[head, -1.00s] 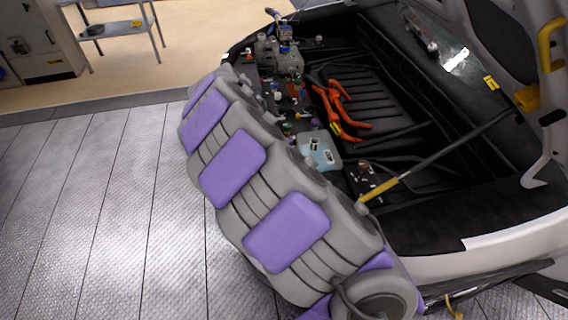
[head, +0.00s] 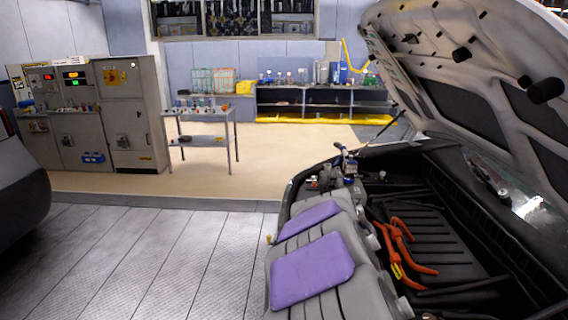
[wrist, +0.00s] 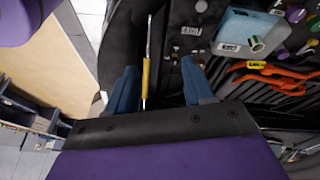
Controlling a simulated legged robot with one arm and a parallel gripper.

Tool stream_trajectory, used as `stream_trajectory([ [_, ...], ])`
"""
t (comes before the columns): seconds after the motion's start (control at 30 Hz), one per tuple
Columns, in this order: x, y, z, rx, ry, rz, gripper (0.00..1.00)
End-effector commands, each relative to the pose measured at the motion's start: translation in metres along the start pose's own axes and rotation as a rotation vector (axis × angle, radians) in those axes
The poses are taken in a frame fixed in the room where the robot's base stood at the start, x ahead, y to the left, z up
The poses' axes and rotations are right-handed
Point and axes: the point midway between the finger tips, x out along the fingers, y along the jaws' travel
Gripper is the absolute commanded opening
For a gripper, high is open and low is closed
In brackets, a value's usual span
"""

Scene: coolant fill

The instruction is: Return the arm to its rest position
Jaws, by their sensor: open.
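My gripper (wrist: 160,82) shows in the wrist view with its two blue fingers wide apart and nothing held between them. A thin rod with a yellow section (wrist: 146,80) shows in the gap, and I cannot tell how far beyond the fingers it is. The light blue coolant tank (wrist: 238,28) with its cap lies up and to the right of the fingers.
The raised hood (head: 440,75) hangs over the bay at the right. Orange cables (head: 402,250) lie inside the bay. A small table (head: 205,115), a control cabinet (head: 130,115) and a shelf (head: 320,100) stand at the back. The tiled floor (head: 150,260) at left is clear.

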Motion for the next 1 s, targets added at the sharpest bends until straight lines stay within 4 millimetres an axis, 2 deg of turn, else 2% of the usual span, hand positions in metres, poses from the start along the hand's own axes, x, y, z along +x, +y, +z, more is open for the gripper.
stream_trajectory([
  [0.03, -0.006, 0.021, -0.002, -0.054, -0.026, -0.002, 0.52],
  [0.13, -0.011, 0.059, -0.002, -0.195, -0.075, -0.006, 0.52],
  [0.27, -0.013, 0.108, 0.009, -0.402, -0.147, -0.029, 0.52],
  [0.4, -0.01, 0.158, 0.031, -0.661, -0.223, -0.073, 0.52],
  [0.6, -0.002, 0.22, 0.07, -1.05, -0.304, -0.164, 0.52],
  [0.8, 0.005, 0.255, 0.096, -1.31, -0.336, -0.227, 0.52],
  [1.0, 0.007, 0.261, 0.101, -1.366, -0.338, -0.242, 0.52],
])
